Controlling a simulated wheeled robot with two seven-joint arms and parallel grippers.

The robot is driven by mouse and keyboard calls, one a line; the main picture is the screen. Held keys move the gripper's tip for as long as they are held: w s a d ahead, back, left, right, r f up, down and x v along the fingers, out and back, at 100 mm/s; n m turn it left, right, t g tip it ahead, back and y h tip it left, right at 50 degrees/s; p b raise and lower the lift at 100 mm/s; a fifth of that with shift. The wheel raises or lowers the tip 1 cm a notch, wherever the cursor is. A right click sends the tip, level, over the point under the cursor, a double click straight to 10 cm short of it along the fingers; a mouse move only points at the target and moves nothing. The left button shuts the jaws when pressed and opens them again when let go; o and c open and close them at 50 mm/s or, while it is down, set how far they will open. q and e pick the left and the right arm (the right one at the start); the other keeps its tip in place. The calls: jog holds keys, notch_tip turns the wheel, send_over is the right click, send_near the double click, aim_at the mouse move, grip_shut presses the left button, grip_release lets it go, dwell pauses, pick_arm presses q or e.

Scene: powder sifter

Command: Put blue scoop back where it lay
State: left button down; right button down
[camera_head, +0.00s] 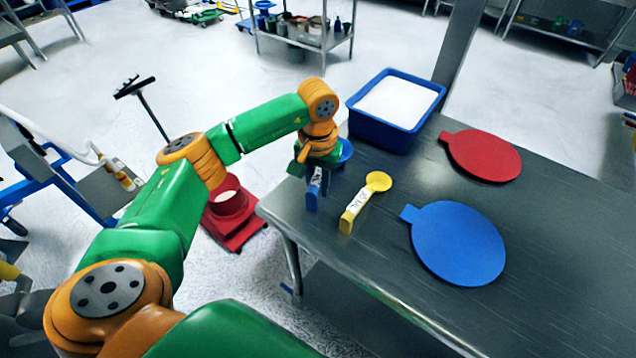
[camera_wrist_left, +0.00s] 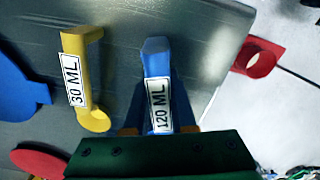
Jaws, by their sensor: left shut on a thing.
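The blue scoop (camera_head: 314,190) is at the left end of the metal table (camera_head: 330,240), and its bowl shows partly behind my gripper. My left gripper (camera_head: 320,165) is shut on it from above. In the left wrist view the blue scoop (camera_wrist_left: 156,75), labelled 120 ML, stands between the fingers of my left gripper (camera_wrist_left: 158,128). Its handle points away from the gripper. I cannot tell whether the scoop touches the table. My right gripper is not in view.
A yellow scoop (camera_head: 353,207), labelled 30 ML in the left wrist view (camera_wrist_left: 75,70), lies just right of the blue one. A blue tub (camera_head: 380,131) of white powder stands behind. A blue disc (camera_head: 458,243) and a red disc (camera_head: 484,155) lie to the right. A red container (camera_head: 228,203) stands on the floor.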

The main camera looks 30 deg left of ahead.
pick_arm(q)
jog(key=shift+w+f, duration=0.1)
jog(key=shift+f, duration=0.25)
jog(key=shift+f+b, duration=0.3)
jog(key=shift+b, duration=0.25)
jog(key=c, duration=0.7)
grip_release()
jog(key=shift+o, duration=0.2)
